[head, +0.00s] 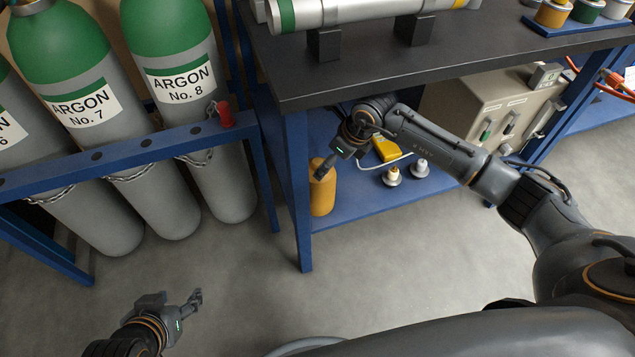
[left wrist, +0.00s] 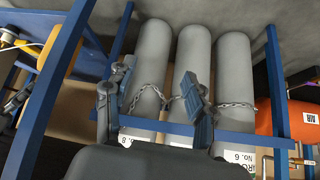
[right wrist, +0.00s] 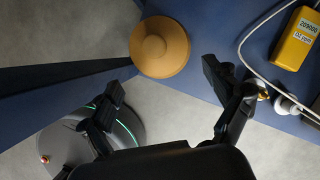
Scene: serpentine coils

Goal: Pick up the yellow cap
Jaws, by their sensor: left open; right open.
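A yellow-orange, rounded cap (head: 321,192) stands on the blue lower shelf (head: 350,208) near its left end, by the table leg. The right wrist view shows the cap (right wrist: 160,47) from above, round with a small raised top. My right gripper (head: 326,165) is open just above the cap and hides part of its top. In the right wrist view the cap lies ahead, between and beyond the two fingers (right wrist: 162,78), apparently not held. My left gripper (head: 192,300) is open and empty over the floor, facing the gas cylinders.
Argon cylinders (head: 190,110) stand left in a blue rack (head: 110,157). The floor between is clear.

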